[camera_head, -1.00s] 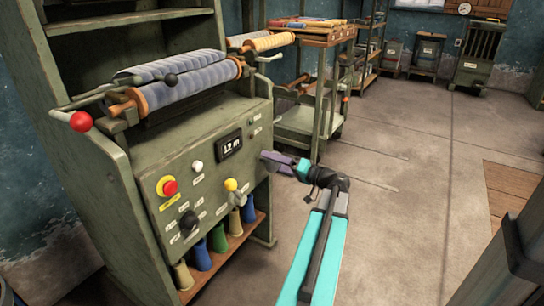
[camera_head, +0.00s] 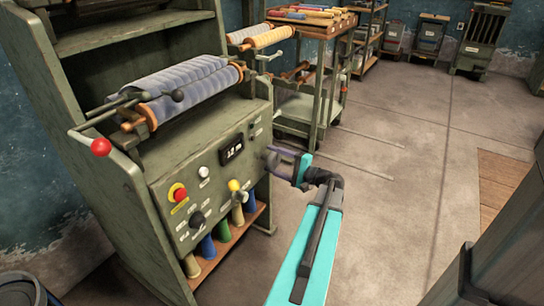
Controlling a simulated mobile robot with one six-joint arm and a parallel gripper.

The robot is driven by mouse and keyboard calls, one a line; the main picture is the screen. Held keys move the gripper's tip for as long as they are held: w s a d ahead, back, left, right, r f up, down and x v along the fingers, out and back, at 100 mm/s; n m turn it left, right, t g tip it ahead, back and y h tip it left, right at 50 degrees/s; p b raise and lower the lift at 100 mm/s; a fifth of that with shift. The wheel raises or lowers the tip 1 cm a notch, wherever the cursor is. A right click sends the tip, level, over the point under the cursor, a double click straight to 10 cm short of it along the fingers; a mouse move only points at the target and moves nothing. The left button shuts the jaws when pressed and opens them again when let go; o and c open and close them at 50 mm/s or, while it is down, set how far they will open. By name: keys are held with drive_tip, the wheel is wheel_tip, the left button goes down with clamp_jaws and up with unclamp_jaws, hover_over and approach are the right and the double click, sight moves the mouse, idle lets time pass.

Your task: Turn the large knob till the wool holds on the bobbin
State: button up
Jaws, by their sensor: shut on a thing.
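The green machine's sloped panel (camera_head: 225,190) faces me. At its right edge my gripper (camera_head: 276,157) is shut on a dark rounded thing (camera_head: 269,158), which looks like the large knob; the purple fingers partly hide it. A smaller black knob (camera_head: 197,218) sits free at the lower left of the panel. Above the panel, grey-blue wool (camera_head: 190,84) lies in wraps on the bobbin, whose orange wooden end (camera_head: 147,117) shows at the left. I cannot tell whether the bobbin is turning. The small display (camera_head: 231,151) is too blurred to read surely.
The panel also bears a red button (camera_head: 180,194), a white knob (camera_head: 204,172) and a yellow-topped lever (camera_head: 234,185). Several coloured cones stand on the shelf below (camera_head: 230,243). The floor (camera_head: 390,200) at the right is clear.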

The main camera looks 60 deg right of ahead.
drive_tip(key=shift+d+r+m+p, duration=0.1)
drive_tip(key=shift+d+m+p, duration=0.05)
drive_tip(key=shift+m+p, duration=0.55)
drive_tip(key=o, duration=1.1)
drive_tip(key=shift+c, duration=0.2)
drive_tip(key=s+p, duration=0.1)
drive_tip(key=s, duration=1.3)
